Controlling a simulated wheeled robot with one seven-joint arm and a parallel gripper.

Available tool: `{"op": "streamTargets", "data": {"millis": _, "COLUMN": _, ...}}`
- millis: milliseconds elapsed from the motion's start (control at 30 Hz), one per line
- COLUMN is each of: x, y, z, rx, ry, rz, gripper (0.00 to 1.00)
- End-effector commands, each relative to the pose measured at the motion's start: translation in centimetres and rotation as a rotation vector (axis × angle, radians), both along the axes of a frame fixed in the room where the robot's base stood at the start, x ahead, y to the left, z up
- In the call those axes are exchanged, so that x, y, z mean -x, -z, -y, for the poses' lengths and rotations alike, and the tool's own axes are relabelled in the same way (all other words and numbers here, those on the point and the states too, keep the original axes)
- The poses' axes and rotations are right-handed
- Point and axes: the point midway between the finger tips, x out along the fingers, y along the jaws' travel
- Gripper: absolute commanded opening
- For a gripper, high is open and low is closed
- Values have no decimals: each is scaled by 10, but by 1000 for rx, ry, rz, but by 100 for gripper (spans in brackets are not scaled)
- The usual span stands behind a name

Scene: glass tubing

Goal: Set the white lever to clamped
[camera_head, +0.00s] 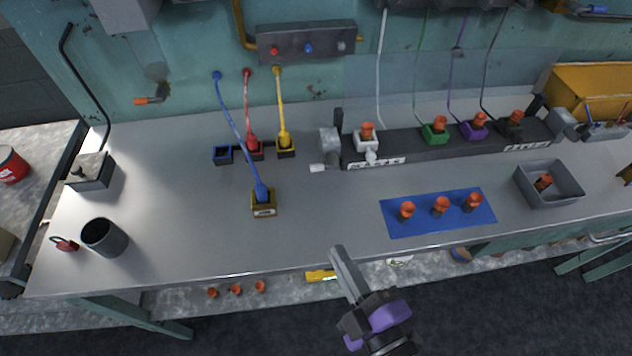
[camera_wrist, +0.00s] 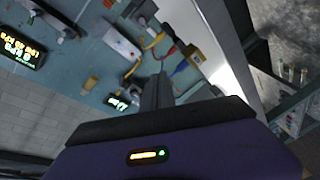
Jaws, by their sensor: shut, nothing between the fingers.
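A white block (camera_head: 367,141) sits at the left end of a dark rail on the bench, with an orange-topped piece in it and a white line above it. A small white knob-like part (camera_head: 371,156) shows at its front; I cannot tell its lever setting.
Green (camera_head: 434,131), purple (camera_head: 474,127) and black blocks stand further right on the rail (camera_head: 410,150). A blue mat (camera_head: 420,226) with orange-topped pieces lies in front. A grey bin (camera_head: 555,198) is right, a dark cup (camera_head: 103,238) left. The bench middle is mostly clear.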

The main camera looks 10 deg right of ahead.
Motion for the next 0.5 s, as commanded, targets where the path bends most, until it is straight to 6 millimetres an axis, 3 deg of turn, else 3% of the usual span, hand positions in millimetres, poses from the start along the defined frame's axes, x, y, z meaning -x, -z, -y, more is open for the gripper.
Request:
{"op": "streamTargets", "data": {"millis": 33, "x": -16, "y": 4, "z": -11, "rx": 120, "ry": -13, "rz": 39, "gripper": 0}}
{"op": "streamTargets", "data": {"millis": 200, "x": -58, "y": 14, "z": -34, "rx": 581, "ry": -26, "rz": 155, "gripper": 0}}
{"op": "streamTargets", "data": {"millis": 500, "x": -110, "y": 25, "z": -44, "rx": 1378, "ry": -1, "rz": 275, "gripper": 0}}
